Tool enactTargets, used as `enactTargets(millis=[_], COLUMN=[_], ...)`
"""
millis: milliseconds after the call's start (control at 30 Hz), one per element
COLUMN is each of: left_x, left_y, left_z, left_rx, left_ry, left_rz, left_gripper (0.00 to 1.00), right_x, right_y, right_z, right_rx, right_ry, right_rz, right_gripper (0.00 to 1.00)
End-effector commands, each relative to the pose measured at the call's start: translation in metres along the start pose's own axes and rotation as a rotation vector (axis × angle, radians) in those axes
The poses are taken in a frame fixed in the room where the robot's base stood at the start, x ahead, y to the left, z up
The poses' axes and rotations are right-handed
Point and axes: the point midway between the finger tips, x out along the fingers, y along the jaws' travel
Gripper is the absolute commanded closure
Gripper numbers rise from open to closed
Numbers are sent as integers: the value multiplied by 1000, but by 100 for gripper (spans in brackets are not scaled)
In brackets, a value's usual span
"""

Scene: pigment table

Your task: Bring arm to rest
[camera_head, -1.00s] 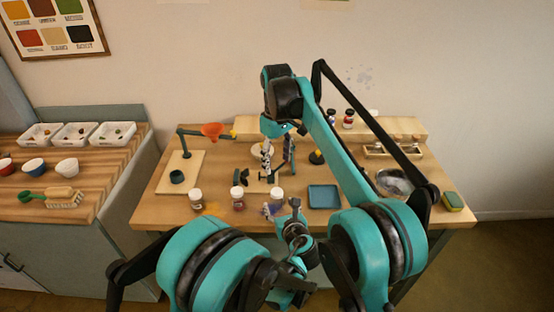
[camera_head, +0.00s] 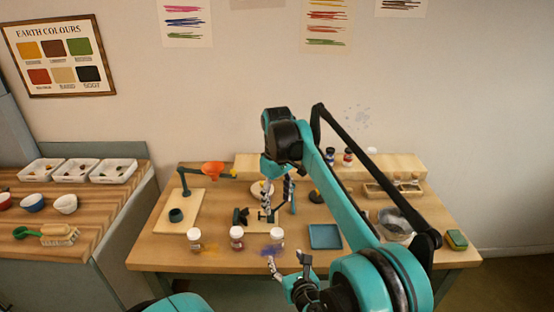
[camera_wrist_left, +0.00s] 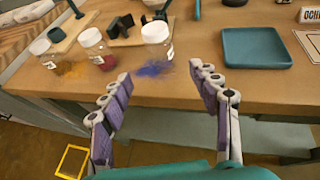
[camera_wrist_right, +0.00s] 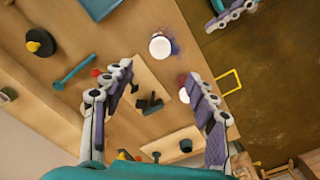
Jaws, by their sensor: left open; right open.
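My left gripper (camera_head: 288,262) is open and empty in front of the table's front edge, low in the head view. My right gripper (camera_head: 278,198) is open and points down over the middle of the table (camera_head: 350,208). In the right wrist view its fingers (camera_wrist_right: 160,85) are spread with nothing between them, above a wooden board with a small black stand (camera_wrist_right: 149,103). I cannot tell its exact height.
Three pigment jars, one of them red (camera_head: 237,237), stand along the front edge. A blue tray (camera_head: 325,237) lies to their right. An orange funnel (camera_head: 213,169) hangs on a stand at left. A metal bowl (camera_head: 393,226) and a sponge (camera_head: 457,239) are at right.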

Motion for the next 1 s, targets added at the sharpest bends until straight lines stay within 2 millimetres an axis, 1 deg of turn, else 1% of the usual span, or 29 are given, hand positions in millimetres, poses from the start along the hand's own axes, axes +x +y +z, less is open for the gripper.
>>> enactTargets(millis=[67, 133, 167, 233, 367, 400, 533, 600, 667, 700, 767, 800, 900, 1000], left_x=[1, 2, 3, 4, -2, -5, -21, -32, -43, -51, -63, -71, -90, -106], left_y=[5, 16, 24, 45, 92, 106, 148, 168, 184, 194, 207, 215, 230, 239], left_z=[2, 5, 8, 13, 20, 21, 21, 19, 17, 15, 12, 10, 4, -1], left_rx=[-31, -106, -155, -306, -675, -795, -1188, -1402, -1587, -1711, -1896, -2019, -2311, -2552], left_ry=[11, 36, 51, 96, 190, 214, 279, 304, 319, 327, 334, 336, 332, 322], left_rz=[6, 19, 29, 58, 136, 165, 270, 330, 386, 425, 484, 524, 621, 706], left_gripper=[39, 39, 39, 39, 39, 39, 39, 39, 39, 39, 39, 39, 39, 39], right_x=[-3, -7, -10, -16, -25, -26, -21, -14, -6, 0, 12, 21, 45, 68], right_y=[1, 2, 3, 4, 2, 1, -7, -14, -20, -25, -32, -37, -50, -60], right_z=[4, 14, 20, 38, 84, 99, 148, 175, 197, 212, 234, 248, 279, 302], right_rx=[10, 33, 47, 91, 196, 228, 335, 393, 441, 472, 520, 552, 624, 683], right_ry=[7, 21, 32, 63, 138, 163, 243, 286, 324, 349, 388, 413, 474, 526], right_rz=[4, 11, 17, 33, 70, 81, 117, 135, 150, 160, 175, 184, 206, 222], right_gripper=[42, 42, 42, 42, 42, 42, 42, 42, 42, 42, 42, 42, 42, 42])
